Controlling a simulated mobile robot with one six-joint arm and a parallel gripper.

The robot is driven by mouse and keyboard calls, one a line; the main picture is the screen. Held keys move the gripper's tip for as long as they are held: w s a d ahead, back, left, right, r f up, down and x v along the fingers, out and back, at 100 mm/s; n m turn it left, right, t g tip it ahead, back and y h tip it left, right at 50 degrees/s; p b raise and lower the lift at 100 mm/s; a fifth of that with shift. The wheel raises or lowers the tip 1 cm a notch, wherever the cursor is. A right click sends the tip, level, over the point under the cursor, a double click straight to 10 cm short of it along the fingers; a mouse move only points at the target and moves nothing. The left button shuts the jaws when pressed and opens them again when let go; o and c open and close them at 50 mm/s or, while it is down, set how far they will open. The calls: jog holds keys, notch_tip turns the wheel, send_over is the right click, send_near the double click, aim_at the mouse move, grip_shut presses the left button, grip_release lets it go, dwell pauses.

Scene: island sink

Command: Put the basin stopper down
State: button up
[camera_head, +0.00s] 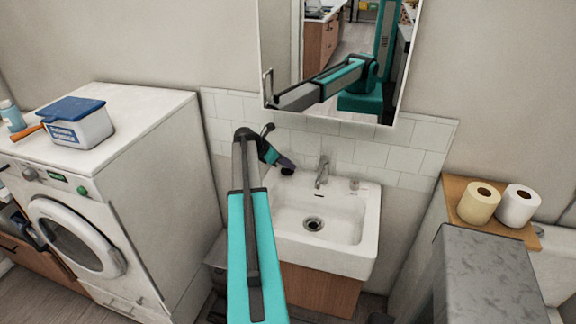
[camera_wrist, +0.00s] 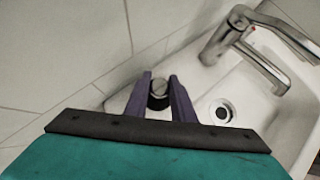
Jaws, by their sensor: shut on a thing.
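The basin stopper (camera_wrist: 158,94), a small round piece with a dark side and a grey top, sits between the two purple fingers of my gripper (camera_wrist: 159,90) in the wrist view. My gripper (camera_head: 285,164) is shut on it, above the back left corner of the white basin (camera_head: 358,236). In the head view the stopper (camera_head: 287,171) is a dark spot at the fingertips. I cannot tell whether it touches the rim. The drain (camera_head: 314,224) is uncovered in the bowl; it also shows in the wrist view (camera_wrist: 222,111).
The chrome tap (camera_head: 322,172) stands on the back rim, right of my gripper. A tiled wall (camera_head: 345,148) with a mirror (camera_head: 335,50) is close behind. A washing machine (camera_head: 100,170) stands left, and toilet rolls (camera_head: 478,203) sit right. The bowl is clear.

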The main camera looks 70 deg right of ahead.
jog(key=shift+f, duration=0.85)
jog(key=shift+f, duration=0.1)
jog(key=o, duration=1)
jog(key=b+v, duration=0.2)
jog(key=v, duration=1)
jog(key=shift+a, duration=0.1)
